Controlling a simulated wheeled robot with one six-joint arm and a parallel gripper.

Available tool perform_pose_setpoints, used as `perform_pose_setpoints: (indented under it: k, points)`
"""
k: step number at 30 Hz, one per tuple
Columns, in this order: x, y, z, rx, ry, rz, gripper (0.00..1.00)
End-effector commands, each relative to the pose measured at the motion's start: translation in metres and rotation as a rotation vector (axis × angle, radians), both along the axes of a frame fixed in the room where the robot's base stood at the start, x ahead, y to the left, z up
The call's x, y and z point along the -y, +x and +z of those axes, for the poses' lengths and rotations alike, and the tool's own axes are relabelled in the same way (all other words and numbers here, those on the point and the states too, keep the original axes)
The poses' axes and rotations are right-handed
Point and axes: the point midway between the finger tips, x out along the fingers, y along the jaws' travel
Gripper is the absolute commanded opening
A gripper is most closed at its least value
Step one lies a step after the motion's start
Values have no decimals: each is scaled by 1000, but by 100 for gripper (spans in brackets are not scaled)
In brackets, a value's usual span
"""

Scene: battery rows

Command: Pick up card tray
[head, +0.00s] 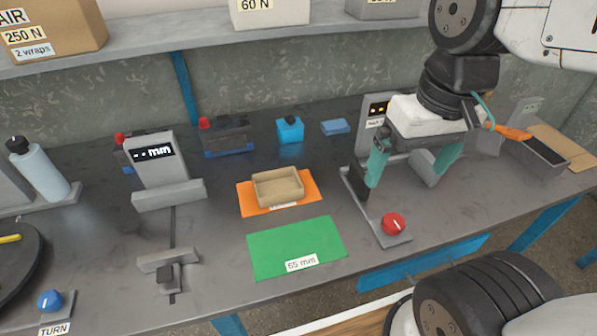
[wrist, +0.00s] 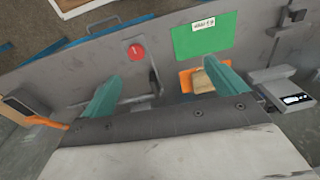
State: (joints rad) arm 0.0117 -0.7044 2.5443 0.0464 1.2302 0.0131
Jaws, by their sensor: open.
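The card tray (head: 278,190) is a small tan open box, upright on an orange mat (head: 246,201) in the middle of the bench. In the wrist view the tray (wrist: 201,82) is partly hidden behind one teal finger. My gripper (head: 408,175) is open and empty, with its teal fingers pointing down. It is to the right of the tray, apart from it, over the grey fixture with the red knob. The gripper also shows in the wrist view (wrist: 163,72).
A green mat (head: 296,246) labelled 65 mm lies in front of the tray. The red knob (head: 393,223) is at right. A gauge with a display (head: 154,154) stands left. A blue bottle-like block (head: 290,130) and a flat blue block (head: 335,127) lie behind.

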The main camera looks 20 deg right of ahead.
Motion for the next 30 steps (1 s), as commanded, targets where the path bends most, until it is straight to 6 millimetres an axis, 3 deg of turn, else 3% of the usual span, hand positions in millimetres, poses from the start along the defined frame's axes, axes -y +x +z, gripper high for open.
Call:
perform_pose_setpoints:
  k: [5, 14, 20, 24, 30]
  points:
    - [-21, 31, -17, -156, 154, -128, 100]
    - [-55, 107, -62, -458, 465, -469, 100]
    - [-67, 162, -108, -654, 649, -729, 100]
    - [-70, 199, -150, -782, 766, -925, 100]
    - [-66, 237, -207, -920, 891, -1168, 100]
